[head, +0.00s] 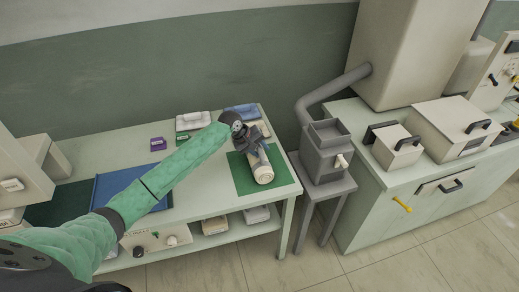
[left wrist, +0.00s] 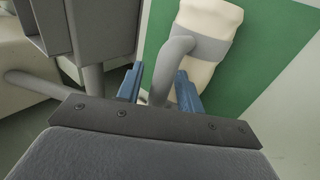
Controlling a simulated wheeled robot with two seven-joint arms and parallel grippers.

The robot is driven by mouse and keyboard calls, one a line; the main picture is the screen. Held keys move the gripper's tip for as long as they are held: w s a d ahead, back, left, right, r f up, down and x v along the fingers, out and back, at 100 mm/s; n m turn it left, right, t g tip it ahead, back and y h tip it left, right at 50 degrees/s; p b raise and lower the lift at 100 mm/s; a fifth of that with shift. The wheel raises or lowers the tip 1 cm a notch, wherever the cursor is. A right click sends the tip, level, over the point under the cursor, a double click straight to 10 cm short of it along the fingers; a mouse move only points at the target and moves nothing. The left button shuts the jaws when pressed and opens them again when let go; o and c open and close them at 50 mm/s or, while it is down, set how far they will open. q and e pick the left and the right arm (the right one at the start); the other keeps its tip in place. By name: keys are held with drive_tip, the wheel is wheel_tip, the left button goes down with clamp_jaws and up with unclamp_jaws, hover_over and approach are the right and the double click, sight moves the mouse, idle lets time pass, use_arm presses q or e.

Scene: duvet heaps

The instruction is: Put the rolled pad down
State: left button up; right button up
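The rolled pad (head: 263,172) is a cream roll lying on a green mat (head: 242,180) at the right end of the table. In the left wrist view the cream roll (left wrist: 212,14) has a grey band around it and a grey loop handle (left wrist: 160,84). My left gripper (head: 250,140) is at the pad, partly covering its far end. In the left wrist view its blue fingers (left wrist: 160,88) stand apart, one on each side of the loop, with a gap at the left finger. The right gripper is not in view.
Folded cloths (head: 193,121) and a purple item (head: 157,143) lie further back on the table (head: 100,165). A blue mat (head: 115,190) lies to the left. A grey machine on a stand (head: 325,150) is close by the table's right edge.

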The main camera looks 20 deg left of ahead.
use_arm(q)
drive_tip(key=shift+a, duration=0.1)
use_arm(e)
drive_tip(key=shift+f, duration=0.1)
use_arm(q)
drive_tip(key=shift+s+a+r+b, duration=0.1)
drive_tip(key=shift+a+r+b, duration=0.05)
drive_tip(key=shift+r+b, duration=0.15)
drive_tip(key=b+v, duration=0.3)
drive_tip(key=v, duration=0.8)
drive_tip(key=shift+r+b, duration=0.25)
drive_tip(key=shift+b, duration=0.05)
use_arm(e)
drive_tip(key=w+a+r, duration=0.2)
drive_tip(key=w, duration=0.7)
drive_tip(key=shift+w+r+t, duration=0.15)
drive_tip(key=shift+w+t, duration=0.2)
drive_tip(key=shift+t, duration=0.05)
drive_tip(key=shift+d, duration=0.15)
